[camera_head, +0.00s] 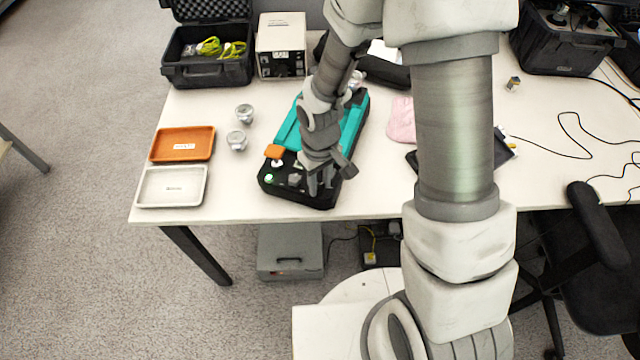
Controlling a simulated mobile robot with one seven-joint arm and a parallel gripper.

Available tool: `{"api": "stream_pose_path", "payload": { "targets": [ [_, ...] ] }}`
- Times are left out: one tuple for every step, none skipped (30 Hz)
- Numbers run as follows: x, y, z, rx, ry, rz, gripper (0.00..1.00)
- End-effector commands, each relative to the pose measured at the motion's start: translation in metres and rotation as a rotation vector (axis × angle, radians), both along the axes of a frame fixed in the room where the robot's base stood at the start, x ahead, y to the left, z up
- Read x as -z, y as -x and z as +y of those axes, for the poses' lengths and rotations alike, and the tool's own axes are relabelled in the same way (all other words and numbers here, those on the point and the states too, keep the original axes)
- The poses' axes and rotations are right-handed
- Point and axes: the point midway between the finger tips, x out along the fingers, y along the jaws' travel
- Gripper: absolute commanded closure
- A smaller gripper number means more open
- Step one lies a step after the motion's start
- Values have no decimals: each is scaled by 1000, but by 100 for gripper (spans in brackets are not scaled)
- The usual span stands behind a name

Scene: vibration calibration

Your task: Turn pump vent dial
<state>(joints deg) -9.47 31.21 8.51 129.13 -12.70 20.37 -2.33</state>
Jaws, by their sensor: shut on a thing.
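The pump (355,125) is a teal and black case lying on the white table, tilted in the picture, with a black control panel at its near end. My gripper (320,186) points down at the right part of this panel. Its fingers are shut on a small part there, which I take to be the vent dial; the fingers hide most of it. A grey knob (295,180), a green-lit button (269,178) and a white round knob (277,163) sit on the panel left of my gripper. An orange part (273,151) is at the panel's left edge.
An orange tray (160,157) and a white tray (143,201) lie at the left. Two metal pieces (236,140) (244,113) stand between the trays and pump. An open black case (205,74) and a white box (281,40) stand behind. A pink cloth (401,122) lies right.

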Motion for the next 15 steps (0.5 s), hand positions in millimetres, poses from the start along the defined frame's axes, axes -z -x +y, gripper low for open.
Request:
{"api": "stream_pose_path", "payload": {
  "targets": [
    [1,0,0,30,1,-1,100],
    [1,0,0,48,1,-1,100],
    [1,0,0,69,1,0,100],
    [1,0,0,85,1,0,100],
    [1,0,0,98,1,0,100],
    [1,0,0,115,0,0,100],
    [1,0,0,127,-1,-1,100],
    [1,0,0,137,-1,-1,100],
    [0,0,1,148,-1,-1,100],
    [0,0,0,155,-1,-1,100],
    [0,0,0,162,0,0,100],
    [0,0,0,171,0,0,100],
    [0,0,0,176,0,0,100],
    [0,0,0,180,0,0,100],
    [0,0,0,185,0,0,100]
  ]
}}
